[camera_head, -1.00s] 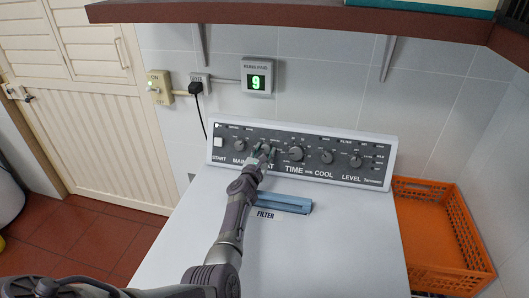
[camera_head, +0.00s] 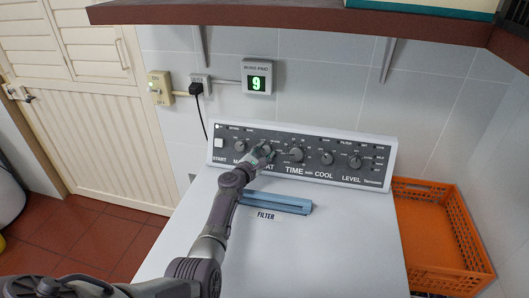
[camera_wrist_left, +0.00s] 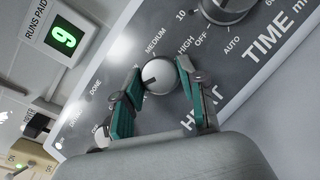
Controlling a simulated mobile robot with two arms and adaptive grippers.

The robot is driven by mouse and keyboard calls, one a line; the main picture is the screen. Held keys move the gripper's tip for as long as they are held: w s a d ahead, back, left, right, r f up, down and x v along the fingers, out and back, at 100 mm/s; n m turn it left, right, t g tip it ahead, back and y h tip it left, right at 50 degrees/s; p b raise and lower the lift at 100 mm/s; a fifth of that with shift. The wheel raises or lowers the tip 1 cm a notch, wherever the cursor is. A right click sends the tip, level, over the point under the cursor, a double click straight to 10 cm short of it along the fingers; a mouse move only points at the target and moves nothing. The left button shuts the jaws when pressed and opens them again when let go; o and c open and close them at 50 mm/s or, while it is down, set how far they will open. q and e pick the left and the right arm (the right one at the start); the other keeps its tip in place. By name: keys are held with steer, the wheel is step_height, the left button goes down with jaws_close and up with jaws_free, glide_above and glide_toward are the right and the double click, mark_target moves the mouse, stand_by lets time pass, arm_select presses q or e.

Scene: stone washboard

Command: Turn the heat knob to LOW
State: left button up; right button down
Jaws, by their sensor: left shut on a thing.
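The heat knob (camera_wrist_left: 160,74) is a round silver knob on the dark control panel (camera_head: 377,166), above the HEAT label. In the left wrist view, MEDIUM and HIGH are readable beyond it. No LOW mark is readable, and I cannot tell which mark the knob points to. My left gripper (camera_wrist_left: 159,78) is shut on the knob, with one teal-padded finger on each side. In the head view, the gripper (camera_head: 262,153) is at the panel and hides most of the knob. My right gripper is not in view.
The time knob (camera_head: 296,155) is just right of the gripper. A blue filter handle (camera_head: 277,203) lies on the white top (camera_head: 330,245) below the panel. An orange crate (camera_head: 440,225) stands at right, and a brown shelf (camera_head: 280,17) hangs overhead.

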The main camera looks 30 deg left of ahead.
arm_select(q)
steer(key=m+g+h, duration=0.1)
steer(key=m, duration=0.3)
steer(key=m+g+h, duration=0.1)
steer(key=m, duration=0.3)
steer(key=shift+a+r+h, duration=0.1)
steer(key=shift+a+h, duration=0.05)
steer(key=shift+h, duration=0.15)
stand_by(0.3)
steer(key=o, duration=1.1)
steer(key=shift+o, duration=0.2)
steer(key=v, duration=1.2)
steer(key=shift+r, duration=0.2)
